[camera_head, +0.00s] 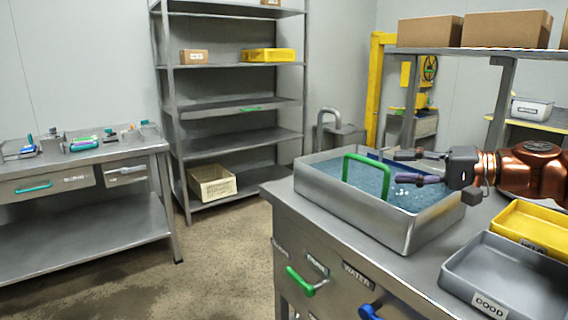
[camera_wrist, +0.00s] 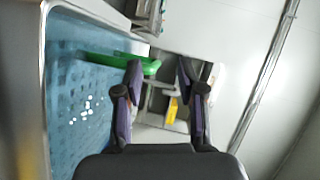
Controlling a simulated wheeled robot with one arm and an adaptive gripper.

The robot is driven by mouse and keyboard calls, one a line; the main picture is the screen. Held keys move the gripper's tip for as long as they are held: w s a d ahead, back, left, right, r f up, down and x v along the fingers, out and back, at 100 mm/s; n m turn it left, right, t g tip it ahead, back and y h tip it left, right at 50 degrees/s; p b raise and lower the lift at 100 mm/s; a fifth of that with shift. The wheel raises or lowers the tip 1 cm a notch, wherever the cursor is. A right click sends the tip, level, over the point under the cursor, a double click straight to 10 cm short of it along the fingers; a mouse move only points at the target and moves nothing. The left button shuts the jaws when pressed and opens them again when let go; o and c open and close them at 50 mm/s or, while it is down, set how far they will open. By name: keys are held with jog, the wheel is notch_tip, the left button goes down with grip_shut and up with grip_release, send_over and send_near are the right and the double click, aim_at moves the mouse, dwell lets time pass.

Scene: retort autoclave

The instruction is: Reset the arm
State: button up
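My arm comes in from the right in the head view. My gripper (camera_head: 407,167) points left above a metal basin (camera_head: 420,228) of blue water on the counter. Its two fingers are apart with nothing between them; the wrist view also shows the fingers (camera_wrist: 160,85) spread. A green handle-like bar (camera_head: 348,170) stands at the basin just left of the fingertips. In the wrist view the green bar (camera_wrist: 105,63) lies left of and beyond the fingers. I cannot tell if the left finger touches it. Small white pieces (camera_wrist: 86,110) show in the water.
A grey tray marked GOOD (camera_head: 485,300) and a yellow tray (camera_head: 522,212) sit right of the basin. A shelf with cardboard boxes (camera_head: 505,28) is behind my arm. Shelving (camera_head: 235,105) and a side table (camera_head: 82,160) stand left, across open floor (camera_head: 205,265).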

jog(key=s+a+r+n+g+h+p, duration=0.15)
jog(key=s+a+g+p, duration=0.25)
jog(key=s+a+p, duration=0.4)
jog(key=s+a+n+g+h+p, duration=0.3)
jog(key=s+a+p, duration=0.15)
jog(key=a, duration=0.65)
jog(key=s+d+f+g+h+p, duration=0.1)
jog(key=s+d+h+p, duration=0.2)
jog(key=s, duration=0.4)
jog(key=s+d+f+g+h+p, duration=0.1)
jog(key=s+d+f+h+p, duration=0.1)
jog(key=s+p, duration=0.4)
jog(key=s+d+f+g+h+p, duration=0.1)
jog(key=s+d+h+p, duration=0.3)
jog(key=s, duration=0.4)
jog(key=shift+s+f+g, duration=0.25)
jog(key=shift+g, duration=0.05)
dwell(1.0)
